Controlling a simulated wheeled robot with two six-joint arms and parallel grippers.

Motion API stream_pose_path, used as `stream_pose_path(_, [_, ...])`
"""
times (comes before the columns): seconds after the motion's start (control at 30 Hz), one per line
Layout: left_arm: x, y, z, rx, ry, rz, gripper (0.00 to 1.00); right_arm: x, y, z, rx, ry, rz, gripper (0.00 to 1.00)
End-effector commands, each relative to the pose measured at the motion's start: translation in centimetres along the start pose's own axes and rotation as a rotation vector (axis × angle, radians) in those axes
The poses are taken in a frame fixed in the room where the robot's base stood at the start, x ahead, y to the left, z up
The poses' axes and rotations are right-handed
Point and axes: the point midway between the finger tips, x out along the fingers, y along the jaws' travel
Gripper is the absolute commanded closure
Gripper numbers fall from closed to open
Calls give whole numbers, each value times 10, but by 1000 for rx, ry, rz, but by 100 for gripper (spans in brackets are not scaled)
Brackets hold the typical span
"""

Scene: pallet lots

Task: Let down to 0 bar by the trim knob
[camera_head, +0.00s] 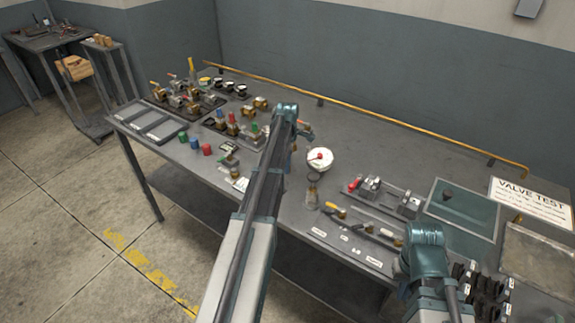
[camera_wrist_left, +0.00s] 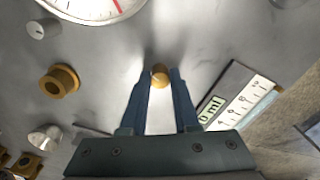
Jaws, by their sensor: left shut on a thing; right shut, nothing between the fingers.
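My left gripper (camera_wrist_left: 160,80) is shut on a small round brass-coloured knob (camera_wrist_left: 160,72), seen end-on between the fingertips. In the head view my left arm hides most of this gripper and the knob. A round white gauge (camera_head: 320,158) with a red mark stands just right of my left arm. Its rim (camera_wrist_left: 105,15) shows at the top of the left wrist view, but the reading cannot be made out. My right gripper (camera_head: 405,285) is low at the right in the head view, shut and empty; its fingers are hard to make out.
In the left wrist view a grey knob (camera_wrist_left: 42,28) and a brass fitting (camera_wrist_left: 61,82) lie to the left, and a scale card (camera_wrist_left: 240,100) to the right. Trays of valves (camera_head: 185,95) fill the bench's left. A yellow rail (camera_head: 370,115) runs along the back.

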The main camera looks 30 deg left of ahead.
Motion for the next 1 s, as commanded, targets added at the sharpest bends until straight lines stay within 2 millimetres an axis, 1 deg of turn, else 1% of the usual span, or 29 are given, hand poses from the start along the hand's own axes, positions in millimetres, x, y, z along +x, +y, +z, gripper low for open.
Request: stream_pose_path(1.0, [0, 0, 0, 965, 0, 0, 100, 0, 0, 0, 0, 0, 0, 100])
